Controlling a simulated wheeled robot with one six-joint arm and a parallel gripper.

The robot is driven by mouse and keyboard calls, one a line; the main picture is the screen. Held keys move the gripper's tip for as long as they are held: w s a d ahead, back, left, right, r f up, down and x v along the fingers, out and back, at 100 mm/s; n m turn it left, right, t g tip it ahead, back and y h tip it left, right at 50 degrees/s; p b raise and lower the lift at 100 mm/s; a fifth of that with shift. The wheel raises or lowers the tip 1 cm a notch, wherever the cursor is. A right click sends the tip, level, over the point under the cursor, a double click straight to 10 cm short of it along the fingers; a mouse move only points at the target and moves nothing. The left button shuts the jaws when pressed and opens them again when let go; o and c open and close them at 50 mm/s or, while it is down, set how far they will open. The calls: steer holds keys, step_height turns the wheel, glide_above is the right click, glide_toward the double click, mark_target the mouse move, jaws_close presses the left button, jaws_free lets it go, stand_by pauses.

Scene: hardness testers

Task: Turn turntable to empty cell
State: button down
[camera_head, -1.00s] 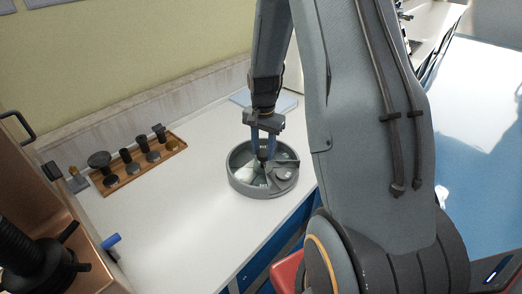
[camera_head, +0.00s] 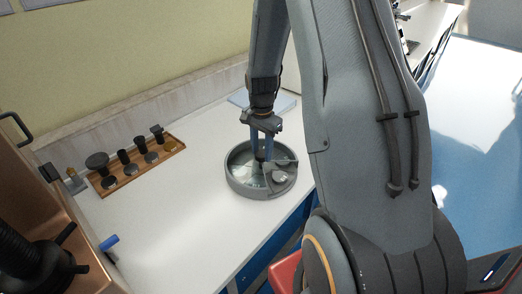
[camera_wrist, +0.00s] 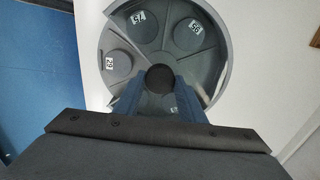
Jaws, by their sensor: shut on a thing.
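The turntable (camera_head: 236,185) is a round grey tray with raised walls and divided cells, standing on the white bench. In the wrist view the turntable (camera_wrist: 172,15) shows round grey blocks with number labels in several cells, and a dark round knob (camera_wrist: 159,78) at its centre. My gripper (camera_head: 262,155) points down over the turntable's middle. In the wrist view my gripper (camera_wrist: 160,85) has its blue fingers closed on the central knob. The near part of the turntable is hidden by my fingers and wrist.
A wooden rack (camera_head: 137,167) with several dark fittings stands on the bench (camera_head: 190,215) at left. A blue-capped item (camera_head: 109,243) lies near a copper-coloured machine (camera_head: 40,190) at far left. A flat pale sheet (camera_head: 240,98) lies behind the turntable. Bare bench lies between rack and turntable.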

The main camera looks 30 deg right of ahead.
mark_target(262, 153)
steer(key=shift+s, duration=0.1)
steer(key=c, duration=1.2)
jaws_free()
steer(key=shift+o, duration=0.2)
steer(key=shift+r+b, duration=1)
steer(key=shift+r, duration=2.95)
